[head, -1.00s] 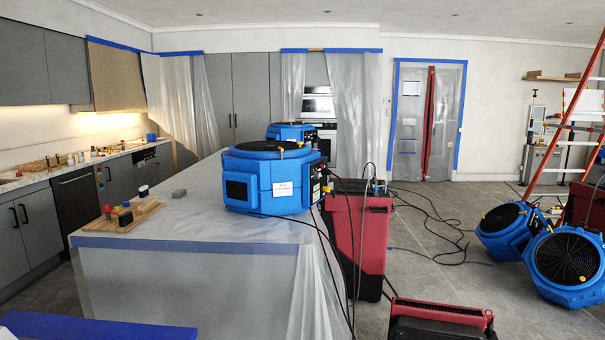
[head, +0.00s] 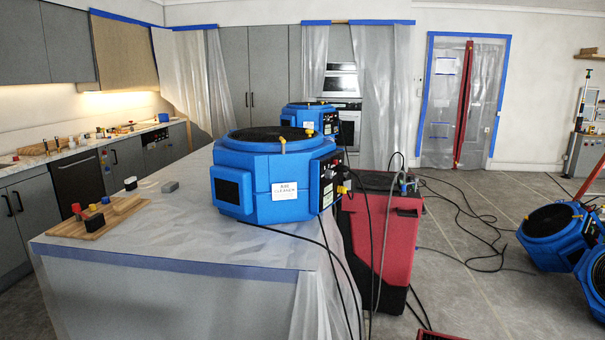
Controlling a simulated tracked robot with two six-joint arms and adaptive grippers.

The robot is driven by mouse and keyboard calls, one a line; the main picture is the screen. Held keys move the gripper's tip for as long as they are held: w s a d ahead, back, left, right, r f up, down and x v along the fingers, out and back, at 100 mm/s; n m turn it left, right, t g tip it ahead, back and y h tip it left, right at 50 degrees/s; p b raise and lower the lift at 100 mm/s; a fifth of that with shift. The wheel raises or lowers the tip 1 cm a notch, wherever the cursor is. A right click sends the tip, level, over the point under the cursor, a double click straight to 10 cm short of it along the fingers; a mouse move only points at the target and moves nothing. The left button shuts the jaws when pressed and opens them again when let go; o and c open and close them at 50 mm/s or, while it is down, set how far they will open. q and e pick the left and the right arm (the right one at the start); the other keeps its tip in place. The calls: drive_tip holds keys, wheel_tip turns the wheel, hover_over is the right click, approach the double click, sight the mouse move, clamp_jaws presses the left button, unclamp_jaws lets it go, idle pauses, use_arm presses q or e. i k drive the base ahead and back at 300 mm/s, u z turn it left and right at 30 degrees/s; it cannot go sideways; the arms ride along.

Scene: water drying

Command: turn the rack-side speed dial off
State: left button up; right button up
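No speed dial can be made out clearly. A large blue air cleaner (head: 243,187) stands upright on the covered island, with a white label on its front. Its dark control panel (head: 329,187) is on its right side, with small controls too small to tell apart. A second blue unit (head: 306,116) stands behind it, and its dark panel (head: 349,130) shows partly on its right. Blue fans (head: 552,236) lie tilted on the floor at the right, partly cut off. Which unit is on the rack side I cannot tell. Neither of my grippers is in view.
The island (head: 180,284) fills the front left, with a wooden board of small items (head: 118,216) on it. A red and black machine (head: 393,240) stands right beside it. Black cables (head: 482,222) trail over the floor. Floor at the centre right is partly clear.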

sight(329, 174)
drive_tip(key=z, duration=0.15)
drive_tip(key=k, duration=0.75)
drive_tip(key=u, duration=0.1)
drive_tip(key=i, duration=2.8)
drive_tip(key=u, duration=0.55)
